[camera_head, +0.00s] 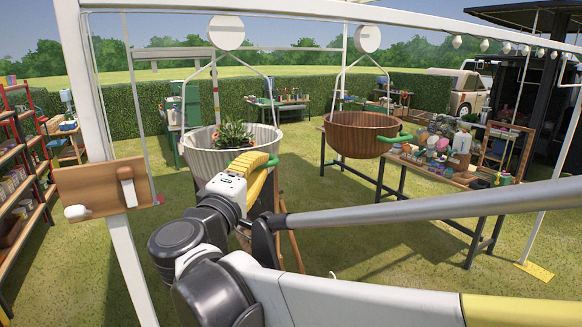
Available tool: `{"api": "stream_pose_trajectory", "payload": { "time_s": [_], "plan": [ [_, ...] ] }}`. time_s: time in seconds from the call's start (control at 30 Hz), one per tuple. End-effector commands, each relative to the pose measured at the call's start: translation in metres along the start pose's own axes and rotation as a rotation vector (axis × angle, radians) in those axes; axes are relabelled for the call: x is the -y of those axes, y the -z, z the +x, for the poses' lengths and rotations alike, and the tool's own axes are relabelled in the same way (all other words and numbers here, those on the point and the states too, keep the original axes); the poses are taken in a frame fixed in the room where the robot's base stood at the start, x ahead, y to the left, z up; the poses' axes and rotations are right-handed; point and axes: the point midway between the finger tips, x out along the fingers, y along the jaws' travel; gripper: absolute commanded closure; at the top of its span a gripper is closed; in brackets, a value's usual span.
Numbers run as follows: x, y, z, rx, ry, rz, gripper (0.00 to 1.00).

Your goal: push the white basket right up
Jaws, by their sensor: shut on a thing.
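The white basket (202,152) hangs left of centre by thin white arms from a round white disc under the overhead beam. It is ribbed and holds a leafy green plant (233,134) with some reddish bits. My gripper (262,162), with yellow fingers, is at the basket's right front side. It is shut on the basket's green handle (273,161), of which only a little shows. My wrist and arm hide the basket's lower right part.
A brown basket (357,134) with a green handle (396,138) hangs to the right, level with the white one. A white post with a wooden board (90,188) stands at left, near shelves (20,190). Open grass lies below.

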Motion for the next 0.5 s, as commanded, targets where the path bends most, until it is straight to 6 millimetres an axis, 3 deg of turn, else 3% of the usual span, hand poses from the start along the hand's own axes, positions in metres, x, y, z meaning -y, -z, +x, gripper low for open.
{"api": "stream_pose_trajectory", "payload": {
  "time_s": [0.27, 0.3, 0.37, 0.5],
  "plan": [
    [-0.0057, 0.0025, 0.0012, -0.003, -0.010, -0.006, 1.00],
    [-0.0058, 0.0025, 0.0013, -0.003, -0.010, -0.006, 0.80],
    [-0.0056, 0.0025, 0.0012, -0.003, -0.010, -0.006, 0.66],
    [-0.0045, 0.0019, 0.0009, -0.002, -0.008, -0.005, 0.66]
  ]
}}
